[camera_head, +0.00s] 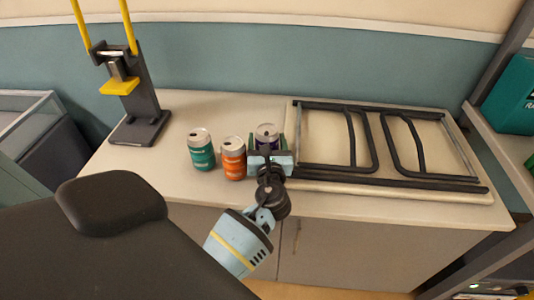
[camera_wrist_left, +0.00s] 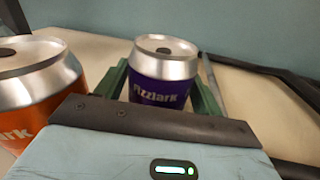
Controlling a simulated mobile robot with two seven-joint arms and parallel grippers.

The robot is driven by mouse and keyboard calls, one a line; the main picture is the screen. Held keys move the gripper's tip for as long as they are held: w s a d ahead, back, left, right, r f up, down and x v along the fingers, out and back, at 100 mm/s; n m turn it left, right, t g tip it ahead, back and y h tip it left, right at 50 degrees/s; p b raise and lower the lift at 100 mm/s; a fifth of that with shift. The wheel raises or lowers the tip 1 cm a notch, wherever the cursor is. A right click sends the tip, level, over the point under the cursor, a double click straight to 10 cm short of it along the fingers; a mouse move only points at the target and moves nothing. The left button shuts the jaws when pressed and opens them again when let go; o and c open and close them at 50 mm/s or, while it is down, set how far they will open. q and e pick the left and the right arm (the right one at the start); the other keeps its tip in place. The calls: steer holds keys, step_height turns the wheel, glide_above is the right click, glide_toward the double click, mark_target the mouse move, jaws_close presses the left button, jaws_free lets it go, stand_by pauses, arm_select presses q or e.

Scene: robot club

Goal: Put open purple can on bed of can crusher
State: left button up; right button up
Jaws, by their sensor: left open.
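The purple can (camera_head: 266,134) stands upright on the counter, with a dark opening in its silver top. In the left wrist view the purple can (camera_wrist_left: 163,75) stands between the two green fingers of my left gripper (camera_wrist_left: 165,88). The fingers are open on either side of it. In the head view my left gripper (camera_head: 268,150) reaches the can from the front and hides its lower part. The can crusher (camera_head: 140,100) stands at the back left of the counter, with yellow handles and a dark base; its bed is hard to make out. My right gripper is out of view.
An orange can (camera_head: 233,160) stands just left of the purple can, and a teal can (camera_head: 201,150) stands farther left. A black metal frame (camera_head: 375,150) lies on the right of the counter. The counter (camera_head: 165,175) is clear between the teal can and the crusher.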

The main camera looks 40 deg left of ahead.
arm_select(q)
steer(key=c, duration=0.7)
steer(key=shift+c, duration=0.6)
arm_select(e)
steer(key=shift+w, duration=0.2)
